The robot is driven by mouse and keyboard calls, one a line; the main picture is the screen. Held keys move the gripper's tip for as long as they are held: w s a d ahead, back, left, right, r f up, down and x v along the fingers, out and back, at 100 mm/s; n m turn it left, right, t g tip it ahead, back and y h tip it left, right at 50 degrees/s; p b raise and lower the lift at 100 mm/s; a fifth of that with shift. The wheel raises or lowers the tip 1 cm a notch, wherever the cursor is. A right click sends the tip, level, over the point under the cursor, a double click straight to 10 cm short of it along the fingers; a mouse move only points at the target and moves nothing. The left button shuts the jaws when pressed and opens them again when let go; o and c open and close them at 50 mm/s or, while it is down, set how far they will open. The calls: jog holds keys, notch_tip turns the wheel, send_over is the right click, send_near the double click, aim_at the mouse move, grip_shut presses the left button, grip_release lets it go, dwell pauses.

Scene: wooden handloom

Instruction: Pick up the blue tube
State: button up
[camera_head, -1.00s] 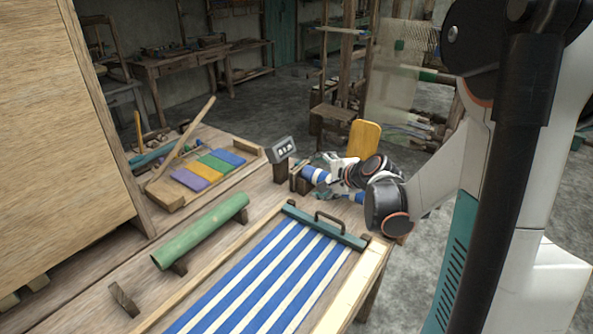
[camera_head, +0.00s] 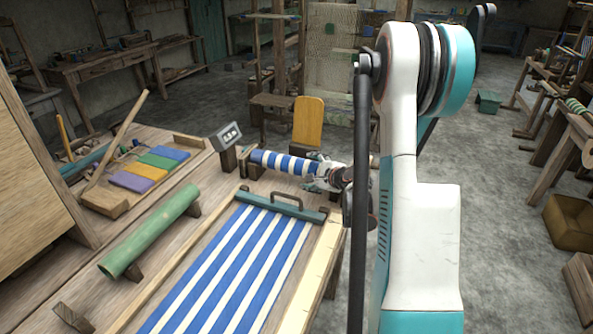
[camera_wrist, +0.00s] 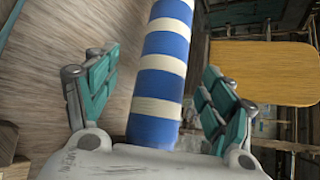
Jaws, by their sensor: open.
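The blue tube, banded in blue and white (camera_head: 285,162), lies across wooden supports beyond the striped cloth in the head view. My gripper (camera_head: 316,171) is at its right end, with a finger on either side. In the wrist view the tube (camera_wrist: 165,67) runs up between the two teal fingers of my gripper (camera_wrist: 161,68). The fingers are spread, with a visible gap on each side of the tube.
A blue-and-white striped cloth (camera_head: 225,270) has a teal bar with a handle (camera_head: 286,201). A green roll (camera_head: 150,230) lies to its left. A yellow board (camera_head: 308,122) stands behind.

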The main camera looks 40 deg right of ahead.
aim_at(305, 168)
jog(key=b+x, duration=0.1)
jog(key=x, duration=0.3)
jog(key=r+b+x, duration=0.1)
jog(key=x, duration=0.1)
jog(key=shift+w+a+f+b, duration=0.2)
jog(key=shift+w+b, duration=0.1)
jog(key=shift+w, duration=0.2)
jog(key=shift+r, duration=0.15)
jog(key=shift+c, duration=0.2)
jog(key=c, duration=1.4)
